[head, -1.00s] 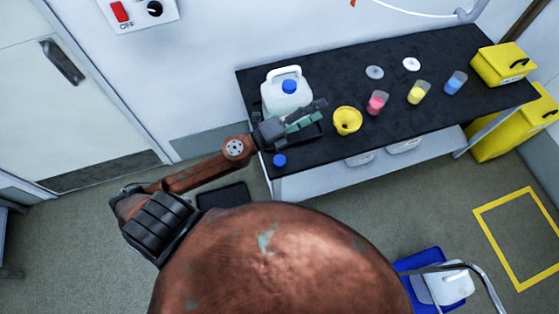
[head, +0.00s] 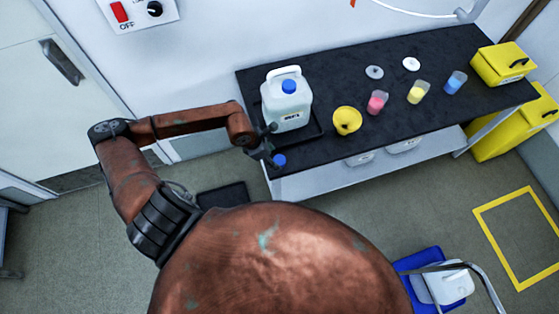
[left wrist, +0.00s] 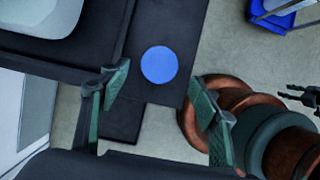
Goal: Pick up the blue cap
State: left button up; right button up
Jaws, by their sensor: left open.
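The blue cap (head: 280,160) lies on the black bench top near its left front corner. In the left wrist view it is a round blue disc (left wrist: 159,64), seen from above. My left gripper (head: 267,147) is just above and beside it in the head view. In the left wrist view my left gripper (left wrist: 160,82) is open, its green-padded fingers apart, with the cap showing between and beyond them. Nothing is held. A dark gripper-like part (left wrist: 302,95) at the right edge of that view seems to be my right gripper; its state is unclear.
A yellow funnel (head: 347,120) and beakers with red (head: 377,103), yellow (head: 417,93) and blue (head: 455,84) liquid stand to the right. The bench's front edge is close.

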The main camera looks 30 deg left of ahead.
aim_at(278, 160)
pick_arm(q)
jog(key=shift+x, duration=1.95)
jog(key=shift+w, duration=0.1)
jog(key=shift+c, duration=0.4)
jog(key=c, duration=0.9)
jog(key=shift+r, duration=0.1)
